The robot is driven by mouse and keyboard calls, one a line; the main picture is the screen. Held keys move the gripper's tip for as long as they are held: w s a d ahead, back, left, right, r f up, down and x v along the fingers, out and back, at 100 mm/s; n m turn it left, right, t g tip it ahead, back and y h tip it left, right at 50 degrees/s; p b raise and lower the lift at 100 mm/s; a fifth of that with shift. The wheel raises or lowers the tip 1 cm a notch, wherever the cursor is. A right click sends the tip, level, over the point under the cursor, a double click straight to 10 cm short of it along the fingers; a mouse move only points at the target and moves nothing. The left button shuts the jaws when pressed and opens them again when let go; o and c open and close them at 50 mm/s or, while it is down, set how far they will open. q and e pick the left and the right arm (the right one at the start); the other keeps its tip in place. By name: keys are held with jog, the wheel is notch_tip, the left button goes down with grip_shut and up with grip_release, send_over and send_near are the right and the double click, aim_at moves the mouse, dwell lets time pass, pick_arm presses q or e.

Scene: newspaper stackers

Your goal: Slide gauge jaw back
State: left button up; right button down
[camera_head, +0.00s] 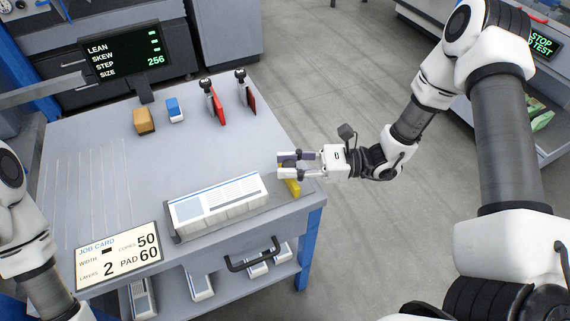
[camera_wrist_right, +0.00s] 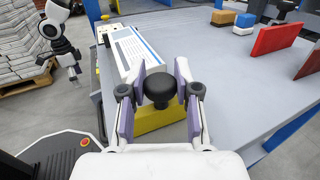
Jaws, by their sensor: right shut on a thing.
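The yellow gauge jaw (camera_head: 292,187) is at the right end of the newspaper stack, near the table's right edge. In the right wrist view the yellow jaw (camera_wrist_right: 160,116) carries a round black knob (camera_wrist_right: 160,90). My right gripper (camera_head: 290,161) is above the jaw, its purple-padded fingers (camera_wrist_right: 161,88) shut on the knob from both sides. The gripper hides part of the jaw in the head view. The newspaper stack (camera_head: 215,196) lies in a grey tray, left of the jaw. My left gripper (camera_wrist_right: 75,75) is small at the left of the wrist view; its fingers are unclear.
A job card (camera_head: 118,256) lies at the table's front left. An orange block (camera_head: 144,121), a blue block (camera_head: 175,109) and two red paddles (camera_head: 217,106) (camera_head: 246,95) stand at the back. A display (camera_head: 123,51) is behind them. The table middle is clear.

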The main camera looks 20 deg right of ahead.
jog(key=c, duration=0.8)
grip_release()
jog(key=v, duration=1.2)
jog(key=shift+w, duration=0.1)
